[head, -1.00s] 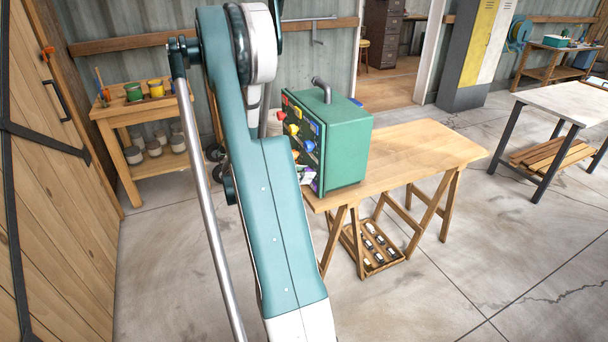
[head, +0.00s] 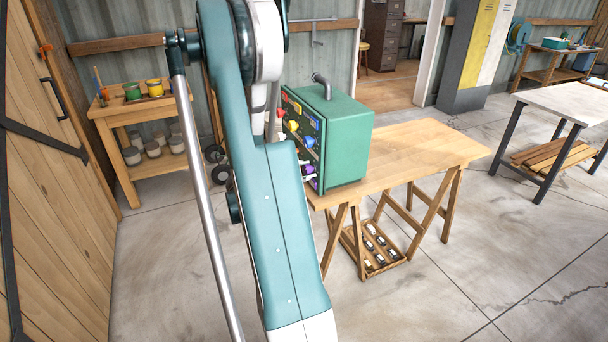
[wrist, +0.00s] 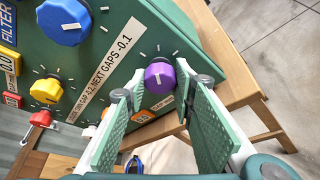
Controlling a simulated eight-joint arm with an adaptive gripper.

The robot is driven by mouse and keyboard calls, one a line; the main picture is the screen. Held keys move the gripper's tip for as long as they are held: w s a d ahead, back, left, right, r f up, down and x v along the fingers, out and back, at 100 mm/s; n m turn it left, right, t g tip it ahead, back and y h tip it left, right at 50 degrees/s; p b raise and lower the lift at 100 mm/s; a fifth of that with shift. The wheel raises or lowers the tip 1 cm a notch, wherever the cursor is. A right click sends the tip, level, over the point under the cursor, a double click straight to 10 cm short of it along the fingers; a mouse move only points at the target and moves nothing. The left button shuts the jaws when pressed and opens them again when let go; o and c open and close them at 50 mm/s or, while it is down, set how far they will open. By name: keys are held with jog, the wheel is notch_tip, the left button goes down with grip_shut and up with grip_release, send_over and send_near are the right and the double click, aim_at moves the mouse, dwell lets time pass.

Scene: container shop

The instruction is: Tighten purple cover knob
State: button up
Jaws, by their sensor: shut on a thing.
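The purple cover knob (wrist: 160,77) sits on the lower edge area of the green box's panel, with a white mark on its face. In the wrist view my gripper (wrist: 162,88) has its two green-padded fingers on either side of the knob, shut on it at the tips. The knob's contact sides are partly hidden by the fingertips. In the head view the green box (head: 345,145) stands on the wooden table, and purple shows low on its panel. My arm hides much of the panel's left side there.
A blue knob (wrist: 64,20), a yellow knob (wrist: 46,90) and a red knob (wrist: 40,119) are on the same panel. A label strip (wrist: 112,66) runs between them and the purple knob. The wooden table (head: 425,155) is clear right of the box.

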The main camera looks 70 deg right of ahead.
jog(key=shift+m, duration=0.4)
jog(key=o, duration=0.9)
jog(key=shift+a, duration=0.1)
jog(key=shift+v, duration=5.9)
jog(key=shift+a+f, duration=0.1)
jog(key=shift+a, duration=0.05)
